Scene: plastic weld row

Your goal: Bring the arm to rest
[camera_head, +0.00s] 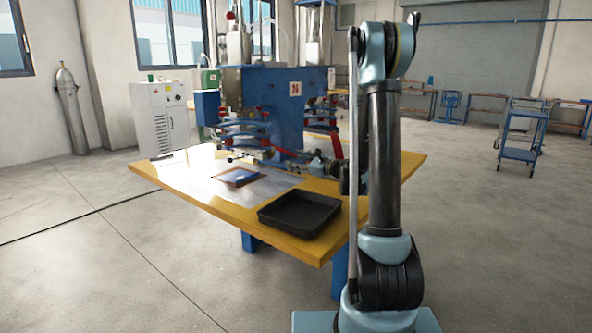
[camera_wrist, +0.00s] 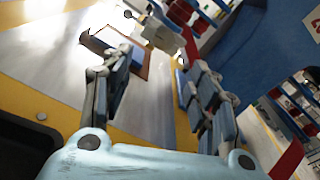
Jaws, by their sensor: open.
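My arm stands upright on the right of the head view, and its forearm reaches left behind the column over the yellow table (camera_head: 345,222). My gripper (camera_wrist: 160,78) shows in the wrist view with its two fingers wide apart and nothing between them. In the head view my gripper (camera_head: 290,168) is small and partly hidden, above the table in front of the blue welding machine (camera_head: 275,95). A blue piece with an orange-brown edge (camera_head: 238,177) lies on a pale sheet, apart from my gripper. It also shows beyond the left finger in the wrist view (camera_wrist: 130,52).
A black tray (camera_head: 268,226) sits at the table's front edge, near my arm. The machine's red and blue hoses and arms hang close to my gripper. A white cabinet (camera_head: 160,115) and a gas cylinder (camera_head: 72,110) stand back left. A blue cart (camera_head: 520,153) stands far right.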

